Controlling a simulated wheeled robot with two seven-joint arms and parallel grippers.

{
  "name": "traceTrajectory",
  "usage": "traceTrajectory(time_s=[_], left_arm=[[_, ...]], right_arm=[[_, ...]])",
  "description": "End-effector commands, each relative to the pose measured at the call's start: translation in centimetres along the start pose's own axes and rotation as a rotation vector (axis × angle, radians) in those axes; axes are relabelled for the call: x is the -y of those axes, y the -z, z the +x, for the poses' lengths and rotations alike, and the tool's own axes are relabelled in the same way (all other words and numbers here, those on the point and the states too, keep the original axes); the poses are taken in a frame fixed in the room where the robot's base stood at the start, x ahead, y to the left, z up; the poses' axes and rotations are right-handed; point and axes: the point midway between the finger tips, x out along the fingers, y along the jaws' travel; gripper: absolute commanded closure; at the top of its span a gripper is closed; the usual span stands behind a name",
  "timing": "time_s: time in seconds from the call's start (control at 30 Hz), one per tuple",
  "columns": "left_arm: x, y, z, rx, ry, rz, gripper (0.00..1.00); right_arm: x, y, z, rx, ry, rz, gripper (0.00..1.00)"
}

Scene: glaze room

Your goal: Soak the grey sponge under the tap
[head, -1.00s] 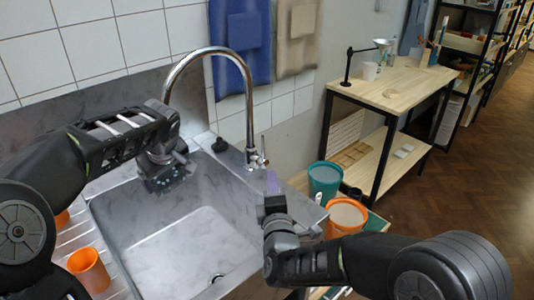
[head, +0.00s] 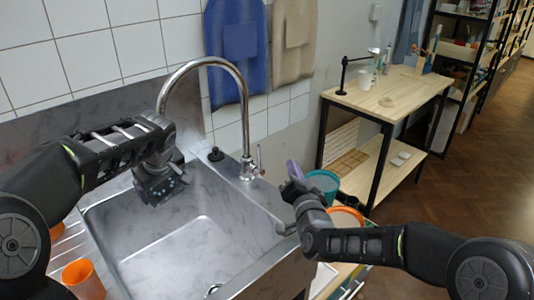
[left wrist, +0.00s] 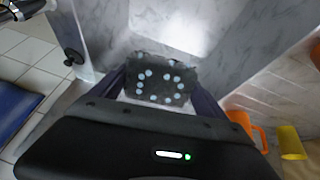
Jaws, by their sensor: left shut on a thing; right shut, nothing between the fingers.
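The grey sponge (left wrist: 158,86), dark with pale dots, is between the purple fingers of my left gripper in the left wrist view. In the head view the sponge (head: 160,191) hangs over the left back part of the metal sink (head: 190,235), below my left gripper (head: 158,178). The chrome tap (head: 246,115) arches over the sink; its spout end is hidden behind my left arm. I see no water stream. The tap's lever (head: 259,158) is at the base of the spout. My right gripper (head: 292,178) is shut and empty, right of the lever, its purple fingertips pointing up.
A teal bucket (head: 322,182) and an orange bucket (head: 346,214) stand right of the sink, close to my right gripper. An orange cup (head: 83,279) stands on the left drainboard. A wooden table (head: 390,95) is at the back right. The sink's middle is clear.

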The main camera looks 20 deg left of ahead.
Motion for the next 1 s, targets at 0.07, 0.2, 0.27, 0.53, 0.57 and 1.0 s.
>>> traceTrajectory(time_s=[0.07, 0.2, 0.27, 0.53, 0.57, 1.0], left_arm=[[0.00, 0.01, 0.00, 0.000, 0.000, 0.000, 0.47], [0.00, 0.01, 0.00, 0.000, 0.000, 0.000, 0.47], [0.00, 0.01, 0.00, 0.000, 0.000, 0.000, 0.47], [0.00, 0.01, 0.00, 0.000, 0.000, 0.000, 0.47], [0.00, 0.01, 0.00, 0.000, 0.000, 0.000, 0.47], [0.00, 0.00, 0.00, 0.000, 0.000, 0.000, 0.47]], right_arm=[[0.55, -0.24, 0.12, 0.014, 0.012, 0.182, 1.00], [0.96, -0.64, 0.22, 0.039, 0.017, 0.483, 1.00], [1.02, -0.81, 0.22, 0.048, 0.015, 0.588, 1.00], [1.00, -1.04, 0.20, 0.058, 0.006, 0.825, 1.00], [1.00, -1.04, 0.20, 0.058, 0.005, 0.830, 1.00], [1.00, -1.07, 0.59, 0.057, 0.005, 0.833, 1.00]])
